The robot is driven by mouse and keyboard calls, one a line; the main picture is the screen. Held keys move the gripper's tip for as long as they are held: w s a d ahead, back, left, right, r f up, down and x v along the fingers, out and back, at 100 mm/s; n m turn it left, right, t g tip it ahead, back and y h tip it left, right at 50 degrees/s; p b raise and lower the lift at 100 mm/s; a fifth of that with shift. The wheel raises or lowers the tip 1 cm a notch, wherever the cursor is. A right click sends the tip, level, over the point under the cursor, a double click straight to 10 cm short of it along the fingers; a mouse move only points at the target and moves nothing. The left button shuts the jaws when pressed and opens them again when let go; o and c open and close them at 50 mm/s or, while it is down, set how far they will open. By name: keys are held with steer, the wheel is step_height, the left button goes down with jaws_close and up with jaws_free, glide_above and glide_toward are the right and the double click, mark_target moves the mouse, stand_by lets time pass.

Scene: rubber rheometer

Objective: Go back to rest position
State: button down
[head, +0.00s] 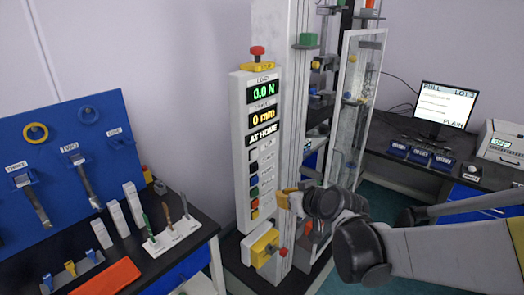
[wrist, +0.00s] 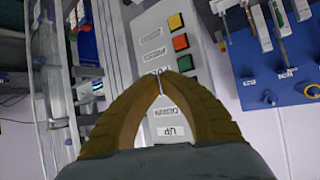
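My gripper (head: 284,197) is in front of the lower part of the tall white testing machine, just right of its control panel (head: 240,150). In the wrist view its two brown-yellow fingers (wrist: 159,76) arch together and their tips meet, with no held object visible. Behind them is the panel face (wrist: 150,42) with yellow, red and green buttons and a label reading UP. I cannot tell whether the fingertips touch the panel. The panel's displays read 0.0 N, 0 mm and AT HOME.
A blue tool board (head: 60,170) and a black bench with an orange-red mat (head: 105,278) stand at the left. A clear guard door (head: 352,110) stands open beside the machine, close to my arm. A monitor (head: 445,105) and blue bins (head: 420,155) are on the right bench.

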steer(key=s+d+f+m+g+h+b, duration=0.1)
steer(key=s+d+f+m+h+b, duration=0.1)
steer(key=s+d, duration=0.5)
steer(key=s+d+f+m+g+h+b, duration=0.2)
steer(key=s+d, duration=0.6)
steer(key=s, duration=1)
steer(key=shift+s+m+g+h, duration=0.3)
steer(key=shift+m+h, duration=0.1)
steer(key=shift+h, duration=0.3)
